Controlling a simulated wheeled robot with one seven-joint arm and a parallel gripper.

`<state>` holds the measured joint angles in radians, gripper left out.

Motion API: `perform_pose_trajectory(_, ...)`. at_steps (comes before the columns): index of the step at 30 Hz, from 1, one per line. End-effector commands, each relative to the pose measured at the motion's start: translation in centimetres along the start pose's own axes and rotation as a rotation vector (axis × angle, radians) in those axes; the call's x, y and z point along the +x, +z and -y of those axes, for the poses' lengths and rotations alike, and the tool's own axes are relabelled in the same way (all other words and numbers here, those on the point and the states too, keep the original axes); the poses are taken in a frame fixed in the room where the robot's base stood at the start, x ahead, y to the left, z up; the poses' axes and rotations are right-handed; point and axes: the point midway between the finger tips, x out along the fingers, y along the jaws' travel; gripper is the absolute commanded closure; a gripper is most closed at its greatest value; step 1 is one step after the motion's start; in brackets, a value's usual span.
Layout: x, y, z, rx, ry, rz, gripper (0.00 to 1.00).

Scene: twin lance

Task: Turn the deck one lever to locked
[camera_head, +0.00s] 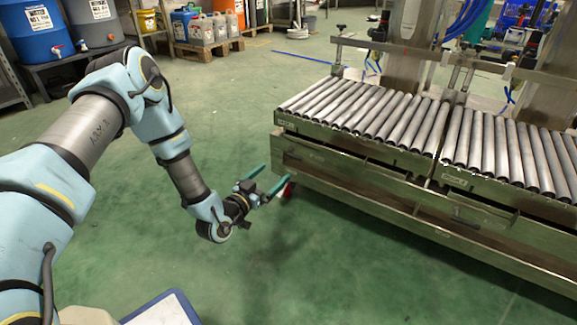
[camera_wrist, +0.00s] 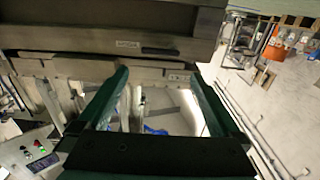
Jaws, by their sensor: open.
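The left roller deck (camera_head: 365,105) has steel rollers on a steel frame, with a small label on its front left corner. I cannot make out for sure which part is the deck one lever. A small red part (camera_head: 286,190) shows low at the deck's left corner, partly behind a finger; I cannot tell what it is. My gripper (camera_head: 275,174) is open with two green fingers, in front of that corner, with nothing visible between them. In the wrist view, my gripper (camera_wrist: 158,75) points at a steel frame (camera_wrist: 75,68) with a small label.
A second roller deck (camera_head: 515,155) adjoins on the right. Upright posts with dark knobs (camera_head: 341,29) stand at a rail behind the decks. The green floor (camera_head: 320,260) in front is clear.

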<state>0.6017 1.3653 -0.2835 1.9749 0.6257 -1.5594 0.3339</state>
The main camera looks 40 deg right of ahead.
Motion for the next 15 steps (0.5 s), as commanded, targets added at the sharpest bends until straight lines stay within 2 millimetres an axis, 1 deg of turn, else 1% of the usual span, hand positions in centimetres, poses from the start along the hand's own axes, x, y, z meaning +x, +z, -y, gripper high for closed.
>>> perform_pose_trajectory(9, 5.9, 0.3, 0.0, 0.002, 0.0, -0.002, 0.0)
perform_pose_trajectory(15, 8.6, 0.1, 0.1, 0.001, -0.001, -0.001, 0.0)
